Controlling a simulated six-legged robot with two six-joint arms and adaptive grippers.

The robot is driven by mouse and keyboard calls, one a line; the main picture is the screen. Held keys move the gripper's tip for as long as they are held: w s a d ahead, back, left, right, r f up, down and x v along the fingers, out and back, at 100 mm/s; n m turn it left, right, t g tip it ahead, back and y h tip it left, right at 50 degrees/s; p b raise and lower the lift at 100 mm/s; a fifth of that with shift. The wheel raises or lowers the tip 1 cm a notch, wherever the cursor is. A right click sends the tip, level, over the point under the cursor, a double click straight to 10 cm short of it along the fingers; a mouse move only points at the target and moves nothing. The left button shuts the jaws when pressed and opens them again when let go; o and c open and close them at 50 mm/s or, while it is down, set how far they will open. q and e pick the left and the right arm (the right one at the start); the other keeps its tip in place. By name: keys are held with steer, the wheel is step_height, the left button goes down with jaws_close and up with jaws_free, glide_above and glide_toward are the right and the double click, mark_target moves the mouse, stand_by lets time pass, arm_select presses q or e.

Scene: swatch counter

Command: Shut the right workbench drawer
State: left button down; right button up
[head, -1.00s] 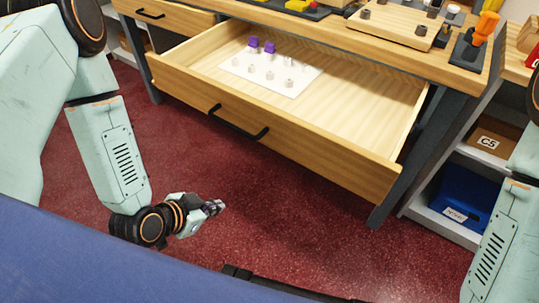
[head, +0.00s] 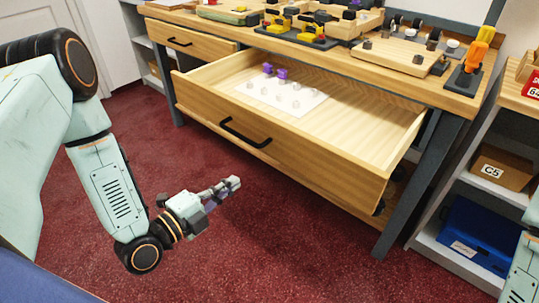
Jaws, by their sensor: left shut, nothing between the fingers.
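The right workbench drawer (head: 285,140) is pulled far out from under the wooden bench top (head: 330,60). Its front carries a black bar handle (head: 244,133). Inside lies a white sheet (head: 292,104) with two purple pieces and several small pale knobs on it. My left gripper (head: 232,186) is shut and empty, in front of and below the drawer front, apart from it. It points to the right over the red floor. My right gripper is out of view; only a bit of that arm shows at the right edge.
A left drawer (head: 190,38) is shut. Toy-like fixtures and an orange-handled tool (head: 478,50) stand on the bench top. At right, a shelf holds a cardboard box (head: 500,168) marked C5 and a blue bin (head: 478,236). The red floor (head: 270,255) before the drawer is clear.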

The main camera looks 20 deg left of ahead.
arm_select(q)
steer(key=r+m, duration=0.1)
steer(key=m+b, duration=0.1)
steer(key=b, duration=0.4)
glide_toward(276, 144)
steer(key=shift+t, duration=0.4)
steer(key=x, duration=0.6)
steer(key=shift+d+f, duration=0.15)
steer(key=shift+f, duration=0.2)
steer(key=shift+w+d+r, duration=0.1)
steer(key=shift+w+d, duration=0.05)
steer(key=shift+w, duration=0.2)
steer(key=shift+w, duration=0.1)
